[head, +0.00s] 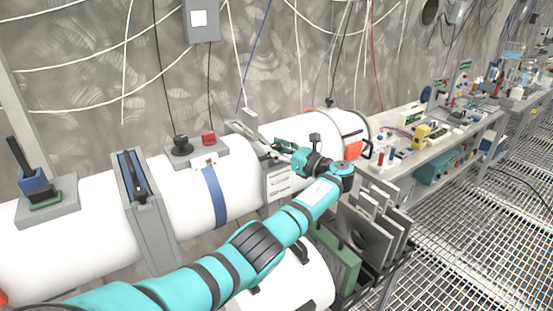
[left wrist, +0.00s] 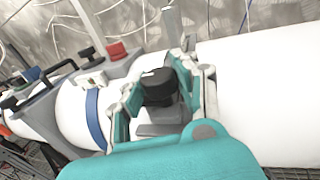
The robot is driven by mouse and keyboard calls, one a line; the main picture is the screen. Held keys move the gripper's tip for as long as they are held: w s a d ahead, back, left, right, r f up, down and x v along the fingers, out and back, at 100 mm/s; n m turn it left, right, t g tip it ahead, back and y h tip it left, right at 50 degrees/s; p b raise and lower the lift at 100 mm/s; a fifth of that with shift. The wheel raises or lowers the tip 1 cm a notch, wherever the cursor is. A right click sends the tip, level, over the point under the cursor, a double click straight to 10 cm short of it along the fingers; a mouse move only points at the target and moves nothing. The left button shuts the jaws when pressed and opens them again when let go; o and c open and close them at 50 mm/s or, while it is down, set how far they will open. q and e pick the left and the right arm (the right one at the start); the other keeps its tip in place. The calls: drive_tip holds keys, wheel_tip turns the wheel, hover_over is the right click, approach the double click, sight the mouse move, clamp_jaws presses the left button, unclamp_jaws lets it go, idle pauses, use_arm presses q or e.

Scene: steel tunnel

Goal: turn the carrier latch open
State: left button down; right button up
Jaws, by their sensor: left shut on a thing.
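In the left wrist view a black round knob (left wrist: 158,84), which I take to be the carrier latch, stands between the two fingers of my left gripper (left wrist: 157,92). The fingers are closed on its sides. A grey plate (left wrist: 160,130) shows just below the knob. In the head view my left gripper (head: 283,153) reaches leftward from my wrist to the grey carrier fitting (head: 278,183) on the white tube. There the gripper and wrist hide the latch, so its turn angle is unclear. My right gripper is not in view.
On the white tube (head: 240,160) to the left are a black knob (head: 182,147), a red button (head: 208,138), a blue band (head: 215,198) and a grey clamp (head: 146,210). Grey plates (head: 372,225) stand below my wrist. A cluttered bench (head: 400,165) runs along the right; grating floor lies beyond.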

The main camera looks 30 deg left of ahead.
use_arm(q)
drive_tip(key=shift+r, duration=0.1)
idle(0.4)
drive_tip(key=c, duration=0.9)
unclamp_jaws()
drive_tip(key=shift+d, duration=0.1)
drive_tip(key=s+d, duration=0.1)
drive_tip(key=d, duration=1)
drive_tip(key=shift+s+d, duration=0.2)
drive_tip(key=shift+d, duration=0.15)
